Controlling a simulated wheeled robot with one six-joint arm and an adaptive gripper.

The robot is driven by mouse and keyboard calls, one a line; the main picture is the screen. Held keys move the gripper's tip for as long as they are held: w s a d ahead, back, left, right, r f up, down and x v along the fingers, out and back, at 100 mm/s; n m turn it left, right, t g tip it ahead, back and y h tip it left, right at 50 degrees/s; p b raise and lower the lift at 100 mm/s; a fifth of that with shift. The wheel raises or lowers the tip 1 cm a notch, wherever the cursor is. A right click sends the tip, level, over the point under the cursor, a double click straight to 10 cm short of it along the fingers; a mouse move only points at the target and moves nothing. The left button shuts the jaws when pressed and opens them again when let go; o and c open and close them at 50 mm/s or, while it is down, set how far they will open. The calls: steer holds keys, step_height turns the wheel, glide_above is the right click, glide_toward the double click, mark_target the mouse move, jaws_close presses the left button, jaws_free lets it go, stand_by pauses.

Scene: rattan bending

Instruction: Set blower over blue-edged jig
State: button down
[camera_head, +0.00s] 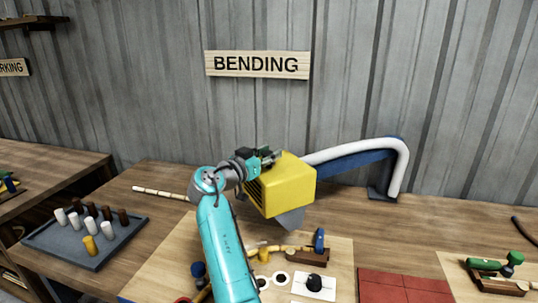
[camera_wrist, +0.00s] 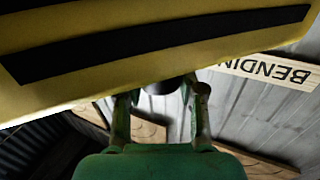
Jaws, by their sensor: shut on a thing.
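The blower is a yellow box (camera_head: 283,186) with a dark grille on its left side and a grey nozzle (camera_head: 290,218) pointing down. It is in the air above the back of a light wood board (camera_head: 335,250). That board shows a bit of blue at its lower left edge, partly hidden by my arm. My gripper (camera_head: 262,158) is at the blower's upper left. In the wrist view the gripper (camera_wrist: 163,105) is shut on a dark round part just under the blower's yellow body (camera_wrist: 70,90). The grip itself is partly hidden.
A white tube (camera_head: 350,148) and blue panel (camera_head: 365,163) stand behind the blower at right. A grey tray (camera_head: 48,240) with several pegs lies left. A blue-handled tool (camera_head: 319,240) and small parts lie on the board.

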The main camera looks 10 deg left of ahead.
steer(key=shift+f, duration=0.15)
steer(key=c, duration=0.7)
jaws_free()
steer(key=v, duration=1.2)
steer(key=shift+a, duration=0.1)
